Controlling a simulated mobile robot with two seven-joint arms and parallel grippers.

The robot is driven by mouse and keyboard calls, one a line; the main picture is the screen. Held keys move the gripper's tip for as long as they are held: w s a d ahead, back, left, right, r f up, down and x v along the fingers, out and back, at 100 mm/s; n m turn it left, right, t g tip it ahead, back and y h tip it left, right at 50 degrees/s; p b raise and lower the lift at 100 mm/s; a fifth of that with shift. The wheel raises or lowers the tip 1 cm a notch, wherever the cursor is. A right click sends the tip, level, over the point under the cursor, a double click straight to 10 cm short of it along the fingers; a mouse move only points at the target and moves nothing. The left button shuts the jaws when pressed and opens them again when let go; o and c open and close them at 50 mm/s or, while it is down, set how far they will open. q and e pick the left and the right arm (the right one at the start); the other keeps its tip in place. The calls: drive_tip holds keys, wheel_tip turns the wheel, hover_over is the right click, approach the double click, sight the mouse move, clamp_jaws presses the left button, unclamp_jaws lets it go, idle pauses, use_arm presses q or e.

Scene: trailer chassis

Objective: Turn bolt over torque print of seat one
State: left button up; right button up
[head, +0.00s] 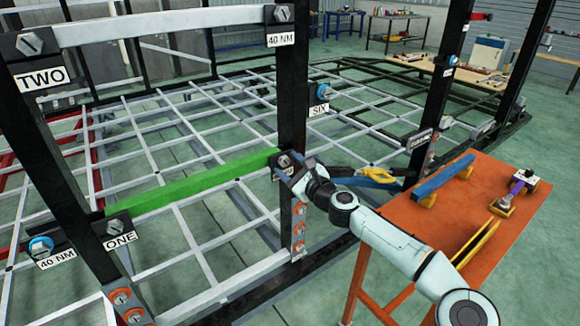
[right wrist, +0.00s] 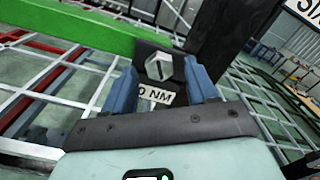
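A green bar (head: 190,182) runs between two black posts; its left end is by the ONE label (head: 121,238), with a grey slotted bolt (head: 113,226) above that label. At its right end, a grey bolt (head: 284,160) sits on a black block. My right gripper (head: 290,170) is at that block. In the right wrist view, its blue fingers (right wrist: 161,85) stand apart on either side of the slotted bolt head (right wrist: 159,67). The torque print (right wrist: 155,96) under the bolt reads "0 NM", its left part hidden by a finger. My left gripper is not in view.
A white bar (head: 160,28) runs above, between the TWO label (head: 41,78) and another 40 NM print (head: 281,39). An orange table (head: 440,225) with a blue bar (head: 443,176) and tools stands at the right. A blue bolt (head: 41,245) is at far left.

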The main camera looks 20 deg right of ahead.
drive_tip(key=shift+s+d+b, duration=0.1)
drive_tip(key=shift+s+b, duration=0.2)
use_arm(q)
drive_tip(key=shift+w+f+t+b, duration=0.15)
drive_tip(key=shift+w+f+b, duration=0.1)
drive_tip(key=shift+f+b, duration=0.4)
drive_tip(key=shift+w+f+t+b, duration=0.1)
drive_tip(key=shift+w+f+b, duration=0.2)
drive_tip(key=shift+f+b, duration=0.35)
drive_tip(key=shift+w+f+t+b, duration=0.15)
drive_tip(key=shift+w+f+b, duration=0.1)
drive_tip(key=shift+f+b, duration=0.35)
use_arm(e)
drive_tip(key=v, duration=1.2)
drive_tip(key=shift+s, duration=0.35)
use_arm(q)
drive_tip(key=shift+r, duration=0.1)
use_arm(e)
drive_tip(key=shift+d+r, duration=0.1)
